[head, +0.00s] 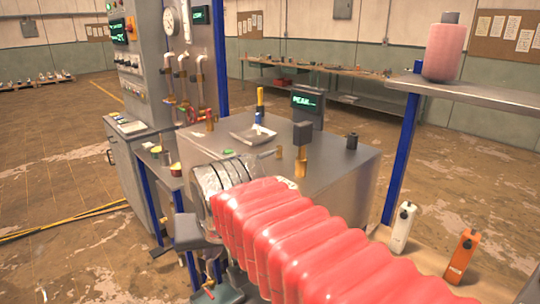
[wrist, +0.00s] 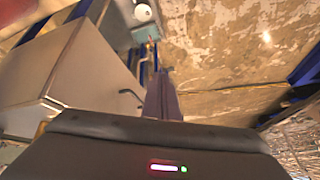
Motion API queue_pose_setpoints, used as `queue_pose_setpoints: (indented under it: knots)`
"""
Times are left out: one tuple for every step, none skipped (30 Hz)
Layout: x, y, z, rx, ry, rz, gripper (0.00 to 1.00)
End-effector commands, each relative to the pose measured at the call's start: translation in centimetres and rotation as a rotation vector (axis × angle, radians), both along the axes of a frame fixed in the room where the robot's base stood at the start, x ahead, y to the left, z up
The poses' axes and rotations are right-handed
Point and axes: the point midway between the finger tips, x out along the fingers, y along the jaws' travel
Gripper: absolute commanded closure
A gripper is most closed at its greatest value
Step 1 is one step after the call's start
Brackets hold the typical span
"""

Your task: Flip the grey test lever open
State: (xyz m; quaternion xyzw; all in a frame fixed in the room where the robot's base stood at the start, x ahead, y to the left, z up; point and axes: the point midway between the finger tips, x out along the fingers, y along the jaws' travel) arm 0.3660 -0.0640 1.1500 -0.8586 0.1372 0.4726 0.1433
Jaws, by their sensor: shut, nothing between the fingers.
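Bent pipes (head: 182,80) with small valve handles run down the front of the grey control panel in the head view. One of the handles looks red; I cannot pick out the grey test lever for certain among them. My gripper (wrist: 160,90) shows in the wrist view as a dark body with narrow fingers closed together and nothing held. It points past a grey cabinet towards the floor, apart from the pipes. In the head view my red-sleeved arm reaches forward and left, and hides much of the area around its end.
A steel chamber table (head: 335,158) with a tray (head: 253,134) and a small monitor (head: 307,105) stands ahead. A grey cabinet (wrist: 50,75) with a bar handle is close on the left. A shelf (head: 470,92) on a blue post stands right. Open floor lies at left.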

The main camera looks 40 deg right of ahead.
Motion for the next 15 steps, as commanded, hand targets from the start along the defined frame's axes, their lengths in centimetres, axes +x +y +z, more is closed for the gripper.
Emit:
queue_pose_setpoints:
  knots:
    - [1.3, -2.0, 1.2, 0.018, -0.014, -0.079, 1.00]
    - [2.0, -3.1, 1.8, 0.030, -0.024, -0.126, 1.00]
    - [2.9, -4.6, 2.7, 0.047, -0.039, -0.187, 1.00]
    - [3.5, -5.7, 3.4, 0.059, -0.051, -0.232, 1.00]
    - [4.1, -6.9, 4.0, 0.071, -0.063, -0.278, 1.00]
    - [4.9, -8.6, 4.8, 0.086, -0.079, -0.338, 1.00]
    - [5.4, -9.9, 5.5, 0.098, -0.092, -0.383, 1.00]
    - [5.8, -11.2, 6.1, 0.110, -0.105, -0.429, 1.00]
    - [6.4, -13.0, 6.8, 0.126, -0.122, -0.489, 1.00]
    - [6.8, -14.4, 7.3, 0.136, -0.136, -0.532, 1.00]
    - [7.2, -15.8, 7.9, 0.148, -0.151, -0.575, 1.00]
    - [7.6, -17.6, 8.5, 0.162, -0.169, -0.633, 1.00]
    - [7.8, -18.9, 9.0, 0.173, -0.182, -0.673, 1.00]
    - [7.9, -20.2, 9.4, 0.183, -0.196, -0.711, 1.00]
    - [8.1, -21.7, 9.9, 0.194, -0.212, -0.755, 1.00]
